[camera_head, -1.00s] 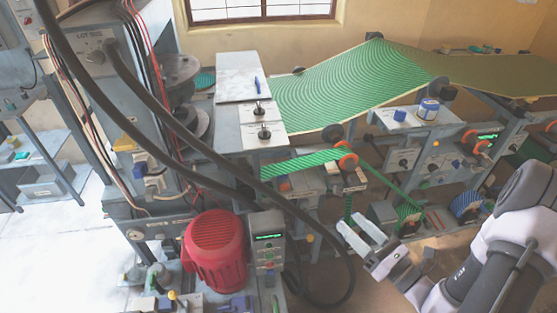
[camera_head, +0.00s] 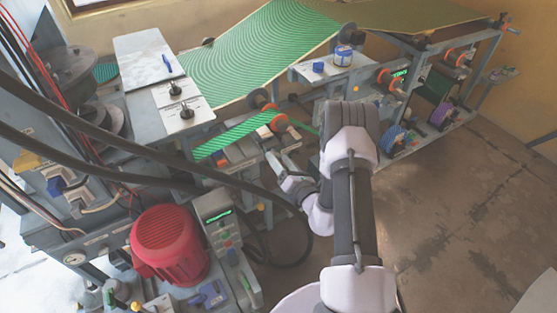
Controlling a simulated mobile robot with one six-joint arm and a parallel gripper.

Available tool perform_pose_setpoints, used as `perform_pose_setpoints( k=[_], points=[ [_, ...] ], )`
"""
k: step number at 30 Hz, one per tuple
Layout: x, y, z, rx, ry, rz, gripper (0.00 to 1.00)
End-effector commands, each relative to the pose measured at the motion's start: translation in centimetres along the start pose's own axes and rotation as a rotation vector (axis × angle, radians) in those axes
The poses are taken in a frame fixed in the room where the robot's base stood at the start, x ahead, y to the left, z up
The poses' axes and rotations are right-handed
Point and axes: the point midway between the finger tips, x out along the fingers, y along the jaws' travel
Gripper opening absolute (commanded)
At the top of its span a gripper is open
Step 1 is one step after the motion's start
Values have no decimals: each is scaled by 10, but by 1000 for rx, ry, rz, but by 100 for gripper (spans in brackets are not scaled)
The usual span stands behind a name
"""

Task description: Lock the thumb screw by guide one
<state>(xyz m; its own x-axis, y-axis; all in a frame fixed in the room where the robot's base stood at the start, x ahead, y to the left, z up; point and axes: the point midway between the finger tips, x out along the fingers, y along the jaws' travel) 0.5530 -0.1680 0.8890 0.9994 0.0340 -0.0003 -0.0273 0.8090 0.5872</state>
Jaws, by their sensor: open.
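My gripper (camera_head: 280,165) is in the middle of the picture, with its jaws open and empty. It is in front of the press, just below the green striped strip (camera_head: 235,136) and the orange-rimmed roller (camera_head: 279,122). My forearm hides part of the frame behind it. I cannot tell which part is guide one, because the labels are too small to read. No thumb screw can be made out for certain. Two black knobs stand on white labelled plates, the rear knob (camera_head: 175,89) and the front knob (camera_head: 187,112), to the left of my gripper and apart from it.
A red motor (camera_head: 170,245) and a grey control box (camera_head: 214,217) stand at the lower left. Thick black hoses (camera_head: 120,143) cross in front of the press. A wide green striped sheet (camera_head: 255,55) runs above the frame. The floor (camera_head: 455,215) at right is clear.

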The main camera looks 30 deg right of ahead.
Motion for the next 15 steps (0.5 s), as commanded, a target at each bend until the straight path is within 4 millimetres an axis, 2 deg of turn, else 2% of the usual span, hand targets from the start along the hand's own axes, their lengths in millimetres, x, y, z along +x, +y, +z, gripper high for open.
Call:
perform_pose_setpoints(
  k=[3, 11, 15],
  points=[
    [8, 0, 0, 1, 0, 0, 56],
    [9, 0, 0, 0, 0, 0, 54],
    [9, 0, 0, 0, 0, 0, 27]
  ],
)
